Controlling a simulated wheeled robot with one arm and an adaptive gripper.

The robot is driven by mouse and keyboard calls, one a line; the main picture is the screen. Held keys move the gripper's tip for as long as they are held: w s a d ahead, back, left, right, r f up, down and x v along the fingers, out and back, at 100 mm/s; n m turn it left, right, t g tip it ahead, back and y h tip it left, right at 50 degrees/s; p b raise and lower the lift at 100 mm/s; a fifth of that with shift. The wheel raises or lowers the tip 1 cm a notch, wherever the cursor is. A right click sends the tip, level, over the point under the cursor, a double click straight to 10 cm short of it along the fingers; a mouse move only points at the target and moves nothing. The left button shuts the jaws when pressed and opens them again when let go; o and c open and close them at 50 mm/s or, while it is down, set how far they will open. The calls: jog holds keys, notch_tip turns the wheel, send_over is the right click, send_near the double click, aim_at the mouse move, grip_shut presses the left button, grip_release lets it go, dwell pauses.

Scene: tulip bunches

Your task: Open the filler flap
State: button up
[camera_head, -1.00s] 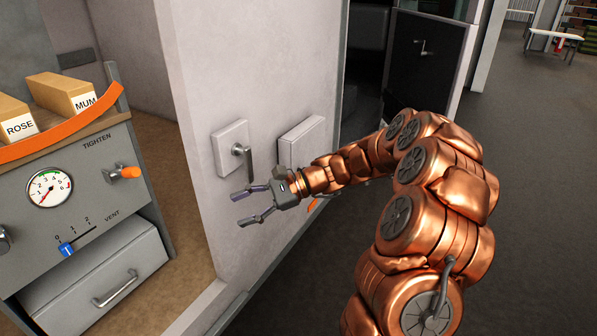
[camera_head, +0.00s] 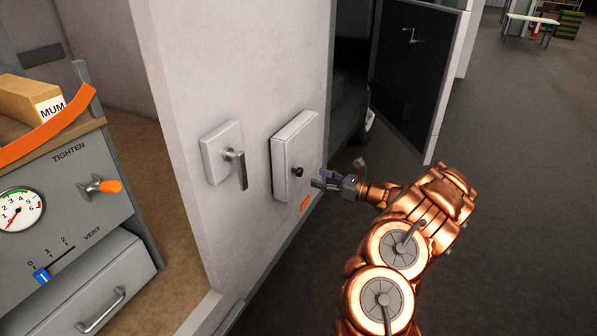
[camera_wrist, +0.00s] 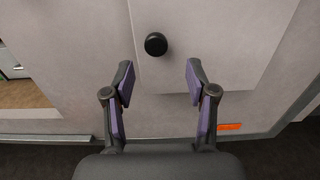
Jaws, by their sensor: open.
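The filler flap is a pale square panel (camera_head: 297,150) raised from the light wall, and it looks shut. A small black round knob (camera_head: 297,171) sits on its lower part. In the wrist view the flap (camera_wrist: 220,50) fills the upper middle, with its black knob (camera_wrist: 156,44) ahead of the fingertips and slightly left of the middle between them. My gripper (camera_head: 322,179) is open and empty, just right of the knob in the head view. In the wrist view its purple-padded fingers (camera_wrist: 160,76) are spread wide and apart from the knob.
A lever handle on a square plate (camera_head: 236,165) is on the same wall, left of the flap. An orange label (camera_head: 305,202) is below the flap. A grey control panel (camera_head: 60,195) with a gauge stands at left. Dark floor (camera_head: 480,200) at right is open.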

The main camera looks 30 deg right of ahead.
aim_at(300, 173)
jog(key=p+x, duration=0.1)
jog(key=x, duration=0.6)
jog(key=shift+w+a+p, duration=0.2)
jog(key=shift+a+p, duration=0.15)
jog(key=shift+a, duration=0.1)
grip_shut()
